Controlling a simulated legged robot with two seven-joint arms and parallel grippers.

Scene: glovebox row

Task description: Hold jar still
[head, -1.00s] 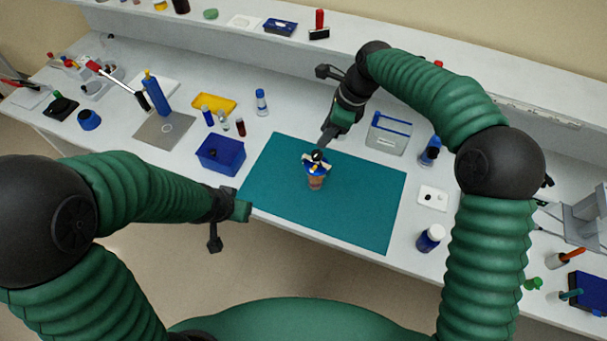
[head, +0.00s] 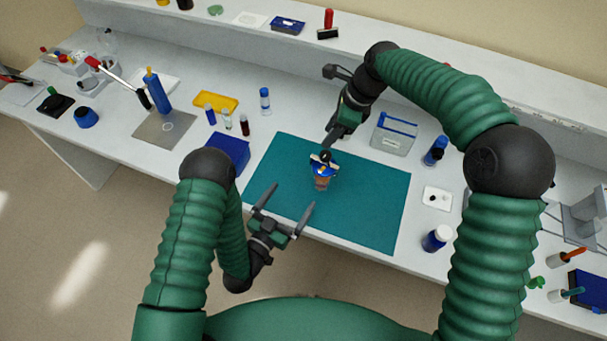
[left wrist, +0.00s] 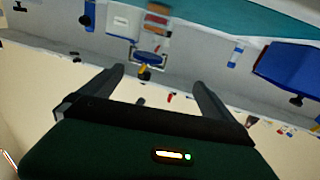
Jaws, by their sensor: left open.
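The jar (head: 321,183) stands upright on the teal mat (head: 370,205) in the head view, with a brownish body and a blue top. My right gripper (head: 328,148) comes down from behind at the jar's top; its fingertips overlap the lid, and I cannot tell whether they grip it. My left gripper (head: 292,197) is open and empty, fingers pointing toward the mat, near the mat's front edge, left of and nearer than the jar. Its spread fingers also show in the left wrist view (left wrist: 160,77), with nothing between them.
A blue bin (head: 230,150) stands left of the mat, partly behind my left arm. The mat around the jar is clear.

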